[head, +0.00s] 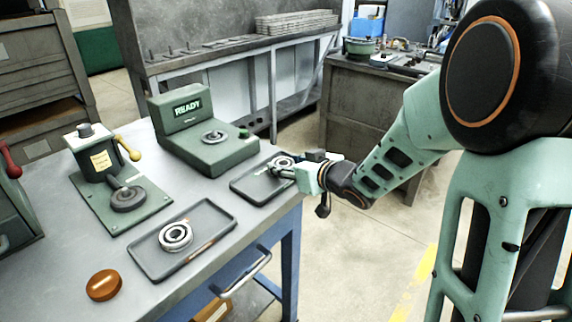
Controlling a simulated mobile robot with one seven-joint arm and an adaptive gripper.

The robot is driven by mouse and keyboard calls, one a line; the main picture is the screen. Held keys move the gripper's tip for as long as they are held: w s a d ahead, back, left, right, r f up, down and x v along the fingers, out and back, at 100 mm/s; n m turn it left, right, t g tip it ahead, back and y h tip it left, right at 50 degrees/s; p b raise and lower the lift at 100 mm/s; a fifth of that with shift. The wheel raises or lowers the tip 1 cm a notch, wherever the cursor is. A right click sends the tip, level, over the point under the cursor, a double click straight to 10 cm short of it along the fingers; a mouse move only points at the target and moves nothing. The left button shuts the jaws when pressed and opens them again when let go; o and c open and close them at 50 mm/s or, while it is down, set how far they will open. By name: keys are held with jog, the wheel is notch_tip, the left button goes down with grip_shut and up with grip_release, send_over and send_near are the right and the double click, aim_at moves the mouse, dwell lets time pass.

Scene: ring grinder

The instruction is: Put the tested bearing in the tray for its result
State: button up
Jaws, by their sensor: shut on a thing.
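My gripper (284,172) is at the right tray (253,195), near the table's right edge. It is shut on a metal bearing (286,160), which is low over or resting on that tray; I cannot tell which. The gripper partly hides this bearing. The left tray (150,260) lies nearer the front and holds another bearing (176,236), lying flat. The green tester (205,150) stands behind the trays, its screen (188,108) reading READY. Its round seat (214,137) has no bearing clearly visible on it.
A green-based fixture (124,198) with a yellow-knobbed lever stands left on the table. A brown round object (103,285) lies at the front left. A machine with a red-knobbed lever (10,160) is at the left edge. The table has bare room between the trays.

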jog(key=o, duration=1.2)
jog(key=shift+r, duration=0.15)
jog(key=shift+p+v, duration=1.9)
jog(key=shift+v, duration=4.15)
